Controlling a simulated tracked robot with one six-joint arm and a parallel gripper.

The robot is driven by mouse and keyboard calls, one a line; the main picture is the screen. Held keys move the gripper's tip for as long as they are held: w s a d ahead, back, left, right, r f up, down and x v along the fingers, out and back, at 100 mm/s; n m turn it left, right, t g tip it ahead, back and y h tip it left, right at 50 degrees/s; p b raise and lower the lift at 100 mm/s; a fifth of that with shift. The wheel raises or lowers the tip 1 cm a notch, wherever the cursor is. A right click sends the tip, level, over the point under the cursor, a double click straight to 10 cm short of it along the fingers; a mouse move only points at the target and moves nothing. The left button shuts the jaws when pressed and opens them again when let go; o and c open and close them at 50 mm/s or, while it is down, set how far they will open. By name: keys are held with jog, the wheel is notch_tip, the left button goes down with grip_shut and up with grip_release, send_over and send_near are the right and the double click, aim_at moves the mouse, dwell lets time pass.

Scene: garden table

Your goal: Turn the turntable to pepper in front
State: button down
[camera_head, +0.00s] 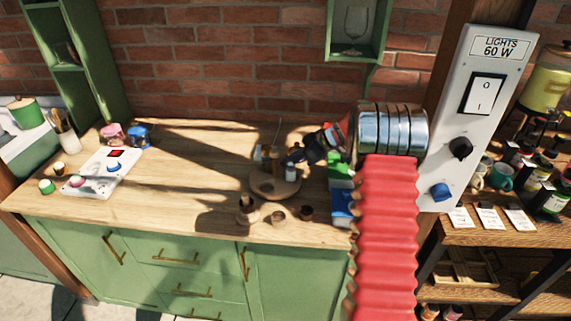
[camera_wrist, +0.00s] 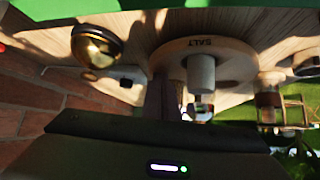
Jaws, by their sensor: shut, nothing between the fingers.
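The round wooden turntable (camera_head: 261,188) sits on the worktop near its right end, with small containers on it, including a white one (camera_head: 292,173). In the wrist view the turntable (camera_wrist: 236,52) is close, and its rim label reads SALT, upside down. A grey upright cylinder (camera_wrist: 201,75) stands at the turntable beneath that label in the picture. My gripper (camera_head: 291,160) is shut and empty, right over the turntable; contact with it cannot be made out. No pepper label is readable in either view.
Small brown cups (camera_head: 277,217) stand in front of the turntable. A green and blue box (camera_head: 341,203) is to its right, beside my arm. A white control panel (camera_head: 103,172) lies at the left. The worktop's middle is clear. A brick wall (camera_head: 210,60) closes the back.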

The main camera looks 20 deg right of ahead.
jog(key=s+d+r, duration=0.2)
jog(key=d+r, duration=0.3)
jog(key=d, duration=0.1)
jog(key=shift+s+r, duration=0.15)
jog(key=shift+a, duration=0.1)
